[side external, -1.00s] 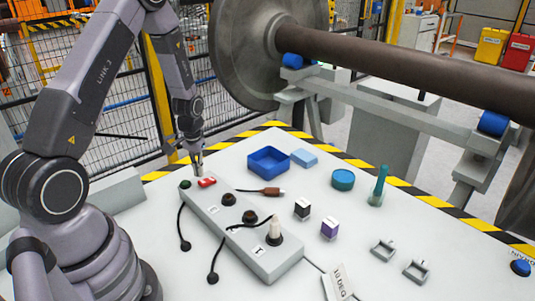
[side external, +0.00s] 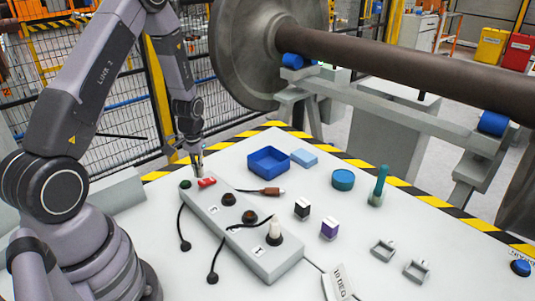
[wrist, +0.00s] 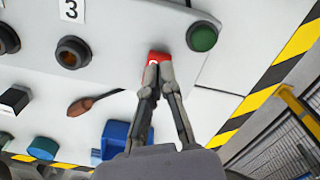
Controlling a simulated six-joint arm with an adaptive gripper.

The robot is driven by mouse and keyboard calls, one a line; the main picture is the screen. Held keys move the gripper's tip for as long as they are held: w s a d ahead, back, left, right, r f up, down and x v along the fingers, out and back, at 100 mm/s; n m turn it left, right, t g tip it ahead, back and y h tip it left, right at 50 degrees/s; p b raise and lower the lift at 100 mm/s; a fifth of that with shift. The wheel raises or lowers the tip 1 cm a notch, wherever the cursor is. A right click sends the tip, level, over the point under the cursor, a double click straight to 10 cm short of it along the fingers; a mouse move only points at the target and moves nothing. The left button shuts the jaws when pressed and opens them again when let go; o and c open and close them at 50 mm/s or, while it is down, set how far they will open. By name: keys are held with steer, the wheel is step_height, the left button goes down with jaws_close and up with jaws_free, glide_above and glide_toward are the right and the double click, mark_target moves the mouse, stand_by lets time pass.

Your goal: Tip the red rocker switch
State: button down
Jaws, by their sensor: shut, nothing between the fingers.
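The red rocker switch (side external: 207,182) sits at the far end of the grey panel box (side external: 243,226), beside a green round button (side external: 185,184). In the wrist view the red switch (wrist: 156,58) lies right at my fingertips, which cover part of it. My gripper (side external: 198,173) points down at the switch, its fingers shut with nothing between them. In the wrist view the closed fingertips (wrist: 158,68) overlap the red switch; I cannot tell whether they touch it.
The green button (wrist: 202,37) is close to my fingers. Dark sockets (side external: 228,199), a white plug (side external: 274,230) and cables are along the panel. A blue tray (side external: 268,163) and a brown-handled tool (side external: 272,191) lie beyond it. The table's middle right holds several small blocks.

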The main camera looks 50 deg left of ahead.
steer(key=shift+f, duration=1.3)
stand_by(0.4)
steer(key=shift+r, duration=3.5)
steer(key=shift+r, duration=0.15)
step_height(320, 180, up, 9)
steer(key=m+t, duration=0.1)
glide_above(200, 182)
steer(key=d, duration=0.4)
steer(key=s+d+r+m+t, duration=0.1)
steer(key=s+d+r, duration=0.15)
steer(key=r, duration=0.25)
steer(key=s+d+r+m+t, duration=0.1)
steer(key=s+d+r, duration=0.15)
steer(key=r, duration=0.35)
steer(key=s+d+r+m+t, duration=0.1)
steer(key=s+d+r, duration=0.2)
steer(key=s, duration=0.3)
steer(key=s+d+r+m+t, duration=0.1)
steer(key=s+d+r+m, duration=0.1)
steer(key=s+d+r, duration=0.2)
steer(key=s, duration=0.2)
steer(key=shift+s+r+t, duration=0.15)
steer(key=shift+s+t, duration=0.15)
steer(key=shift+s, duration=0.1)
